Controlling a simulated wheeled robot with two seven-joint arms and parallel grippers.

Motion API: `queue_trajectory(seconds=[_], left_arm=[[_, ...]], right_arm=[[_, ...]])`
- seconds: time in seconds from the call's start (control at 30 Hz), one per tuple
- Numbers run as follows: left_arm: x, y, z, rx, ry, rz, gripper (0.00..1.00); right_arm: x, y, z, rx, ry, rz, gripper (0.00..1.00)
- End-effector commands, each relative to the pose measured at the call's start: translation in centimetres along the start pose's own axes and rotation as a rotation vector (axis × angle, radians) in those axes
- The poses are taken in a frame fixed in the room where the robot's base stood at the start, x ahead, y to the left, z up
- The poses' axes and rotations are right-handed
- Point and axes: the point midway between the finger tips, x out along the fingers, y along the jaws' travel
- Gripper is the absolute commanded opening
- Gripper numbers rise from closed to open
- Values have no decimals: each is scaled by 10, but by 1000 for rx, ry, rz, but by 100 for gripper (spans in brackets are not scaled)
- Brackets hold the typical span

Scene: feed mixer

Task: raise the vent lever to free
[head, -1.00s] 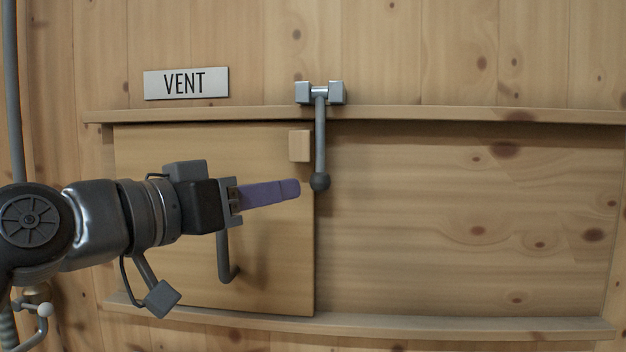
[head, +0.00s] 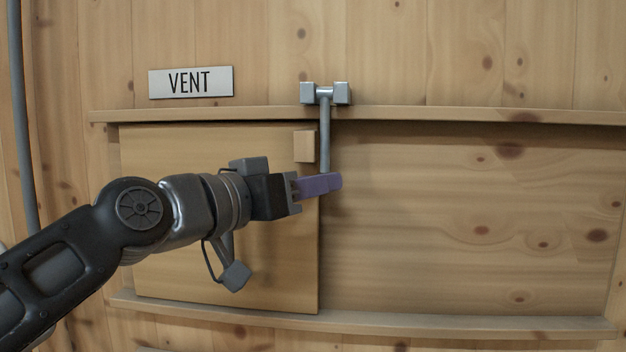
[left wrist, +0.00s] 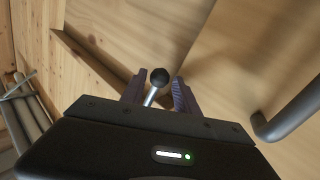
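The vent lever (head: 325,135) is a grey rod hanging straight down from a bracket (head: 325,93) on the upper rail. Its dark ball end is hidden behind my fingers in the head view. My left gripper (head: 328,184) reaches in from the left at the lever's lower end. In the left wrist view the black ball (left wrist: 160,77) sits between the two purple fingers (left wrist: 158,93), which stand apart with visible gaps beside the lever. I cannot tell whether either finger touches it. My right gripper is not in view.
A wooden sliding panel (head: 200,150) with a small block (head: 304,146) at its upper right edge lies behind my arm. Its grey handle (left wrist: 290,110) shows in the left wrist view. A VENT sign (head: 190,82) is above. A grey pipe (head: 20,120) runs at far left.

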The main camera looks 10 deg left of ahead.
Motion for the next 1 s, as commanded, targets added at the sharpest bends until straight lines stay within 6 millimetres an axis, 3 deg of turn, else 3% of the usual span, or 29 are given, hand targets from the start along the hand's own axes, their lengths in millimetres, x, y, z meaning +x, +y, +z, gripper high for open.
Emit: queue_trajectory(seconds=[0.3, 0.77, 1.0], left_arm=[[4, 0, 0, 0, 0, 0, 37], [4, 0, 0, 0, 0, 0, 0], [4, 0, 0, 0, 0, 0, 0]], right_arm=[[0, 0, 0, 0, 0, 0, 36], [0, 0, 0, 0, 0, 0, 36], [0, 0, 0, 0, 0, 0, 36]])
